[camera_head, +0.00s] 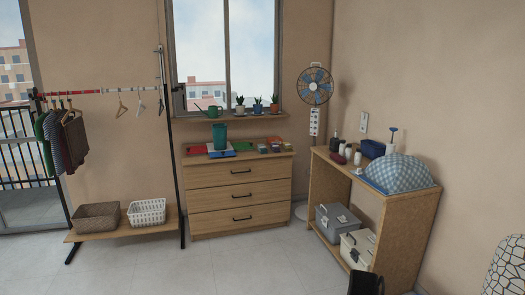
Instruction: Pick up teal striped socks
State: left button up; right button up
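I cannot make out any teal striped socks in this view. Small folded or flat items lie on top of the wooden dresser (238,192): a red one (197,150), a blue and white one under a teal cup (220,136), and a green one (242,147). They are too small to identify. My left gripper is not in view. A dark shape (365,284) at the bottom edge, right of centre, may be part of my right arm or gripper. No fingers can be told apart on it.
A clothes rack stands at left with a brown basket (97,217) and a white basket (147,212) on its low shelf. A wooden table (403,235) at right bears a checked domed bundle (398,172), with bins (337,222) beneath. The tiled floor (230,265) in front is clear.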

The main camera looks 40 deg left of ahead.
aim_at(261, 149)
jog(key=i+j+u, duration=0.2)
jog(key=j+u, duration=0.2)
jog(key=i+j+u, duration=0.35)
jog(key=j, duration=0.15)
jog(key=i+j+u, duration=0.25)
jog(key=u, duration=0.15)
jog(key=i+j+u, duration=0.45)
jog(key=i, duration=0.3)
jog(key=i+j+u, duration=0.1)
jog(key=i+u, duration=0.15)
jog(key=i, duration=0.15)
jog(key=i+z, duration=0.35)
jog(key=i, duration=0.2)
jog(key=i+z, duration=0.3)
jog(key=i, duration=0.2)
jog(key=i+j+z, duration=0.35)
jog(key=i, duration=0.2)
jog(key=i+l+z, duration=0.2)
jog(key=i+z, duration=0.5)
jog(key=i, duration=0.2)
